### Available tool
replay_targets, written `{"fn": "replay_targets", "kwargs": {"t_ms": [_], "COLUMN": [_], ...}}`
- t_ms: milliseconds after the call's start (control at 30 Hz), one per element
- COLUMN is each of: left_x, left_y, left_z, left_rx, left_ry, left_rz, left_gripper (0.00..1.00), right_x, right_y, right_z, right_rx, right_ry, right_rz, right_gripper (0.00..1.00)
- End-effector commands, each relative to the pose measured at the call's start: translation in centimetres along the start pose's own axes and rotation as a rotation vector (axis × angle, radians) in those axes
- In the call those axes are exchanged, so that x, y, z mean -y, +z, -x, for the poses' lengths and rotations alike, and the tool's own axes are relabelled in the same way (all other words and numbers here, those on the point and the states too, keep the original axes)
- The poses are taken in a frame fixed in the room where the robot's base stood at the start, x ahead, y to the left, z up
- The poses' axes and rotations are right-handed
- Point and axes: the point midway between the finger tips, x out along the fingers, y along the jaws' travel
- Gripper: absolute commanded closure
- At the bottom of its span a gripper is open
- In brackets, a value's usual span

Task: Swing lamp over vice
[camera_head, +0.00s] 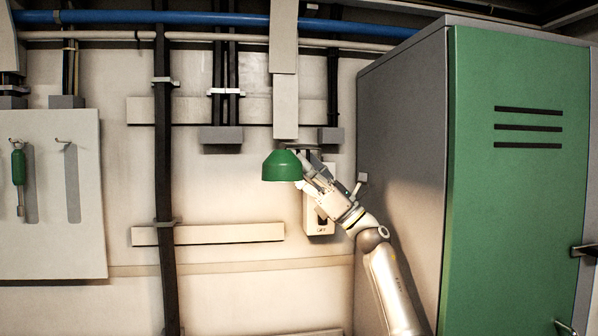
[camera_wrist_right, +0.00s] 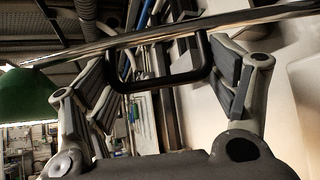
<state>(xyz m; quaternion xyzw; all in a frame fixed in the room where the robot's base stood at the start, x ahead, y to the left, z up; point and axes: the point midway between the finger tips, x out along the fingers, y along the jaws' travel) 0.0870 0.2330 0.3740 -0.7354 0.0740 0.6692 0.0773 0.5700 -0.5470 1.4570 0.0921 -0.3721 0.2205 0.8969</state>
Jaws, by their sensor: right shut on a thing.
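The lamp's green shade (camera_head: 281,166) hangs near the wall in the middle of the head view. It also shows at the left edge of the right wrist view (camera_wrist_right: 25,95). A chrome rod (camera_wrist_right: 130,43) runs from the shade across the wrist view, with a black U-shaped handle (camera_wrist_right: 160,82) below it. My right gripper (camera_head: 308,170) is just right of the shade, its fingers on either side of the handle, shut on it. The vice is not in view. My left gripper is not in view.
A tall cabinet with a green door (camera_head: 520,210) stands close to the right of my right arm. A pegboard panel (camera_head: 50,240) with a green-handled screwdriver (camera_head: 18,168) hangs at the left. Pipes and a ledge (camera_head: 208,234) are on the wall; the space left of the shade looks open.

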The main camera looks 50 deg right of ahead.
Motion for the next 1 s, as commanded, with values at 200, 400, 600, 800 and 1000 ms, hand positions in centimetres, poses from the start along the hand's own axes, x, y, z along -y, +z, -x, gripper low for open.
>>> {"fn": "replay_targets", "kwargs": {"t_ms": [200, 400, 600, 800, 1000], "left_x": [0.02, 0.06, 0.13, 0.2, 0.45], "left_y": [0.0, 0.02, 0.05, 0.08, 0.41], "left_z": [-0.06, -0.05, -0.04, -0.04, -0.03], "left_rx": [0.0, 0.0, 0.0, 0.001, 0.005], "left_ry": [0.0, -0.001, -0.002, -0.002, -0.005], "left_rz": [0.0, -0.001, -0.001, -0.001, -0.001], "left_gripper": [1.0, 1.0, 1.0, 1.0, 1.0], "right_x": [-0.09, -0.09, -0.06, -0.03, -0.03], "right_y": [-0.03, -0.04, -0.02, 0.02, 0.31], "right_z": [0.03, 0.02, 0.03, 0.04, -0.21], "right_rx": [-0.004, -0.004, -0.003, -0.001, 0.0], "right_ry": [0.008, 0.007, 0.006, 0.005, 0.005], "right_rz": [-0.001, 0.0, -0.001, -0.002, -0.001], "right_gripper": [0.63, 0.63, 0.0, 0.0, 0.0]}}
